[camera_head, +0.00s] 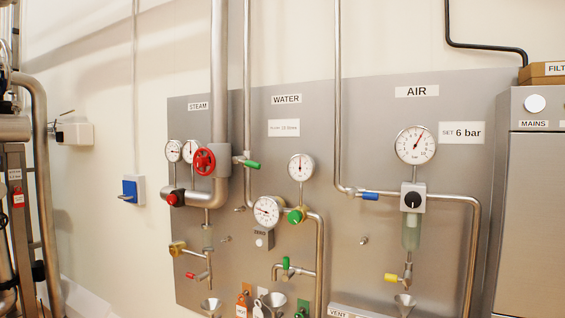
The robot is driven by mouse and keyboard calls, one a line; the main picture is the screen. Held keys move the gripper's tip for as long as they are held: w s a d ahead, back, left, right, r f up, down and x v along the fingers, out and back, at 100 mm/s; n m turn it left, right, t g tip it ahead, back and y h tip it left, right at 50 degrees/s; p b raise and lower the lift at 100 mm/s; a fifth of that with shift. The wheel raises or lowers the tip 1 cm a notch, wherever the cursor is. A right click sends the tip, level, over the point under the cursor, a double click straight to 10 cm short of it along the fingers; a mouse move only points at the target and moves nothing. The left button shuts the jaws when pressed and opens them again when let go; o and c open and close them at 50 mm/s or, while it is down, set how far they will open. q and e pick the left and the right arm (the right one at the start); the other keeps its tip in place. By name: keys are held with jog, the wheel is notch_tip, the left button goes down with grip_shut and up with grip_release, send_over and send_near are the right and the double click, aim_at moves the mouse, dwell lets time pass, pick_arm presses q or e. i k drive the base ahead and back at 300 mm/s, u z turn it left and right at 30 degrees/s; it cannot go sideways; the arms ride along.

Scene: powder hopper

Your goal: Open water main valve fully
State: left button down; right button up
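The WATER label (286,99) is on the grey wall panel. Below it and to the left, a valve with a green lever (252,164) sits on the thin vertical water pipe (247,100). The lever sticks out to the right, roughly across the pipe. A green round knob (295,216) sits lower, beside the meter dial (267,211). A small tap with an upright green handle (286,265) is below that. No readable label names any of these as the main valve. Neither gripper is in view.
The STEAM section at left has a red handwheel (204,161) close to the green lever. The AIR section at right has a blue lever (370,196) and a large gauge (416,144). A grey MAINS cabinet (535,200) stands at the right edge. Funnels (273,299) line the bottom.

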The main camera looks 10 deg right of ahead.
aim_at(239, 159)
jog(key=z, duration=0.7)
jog(key=i, duration=0.55)
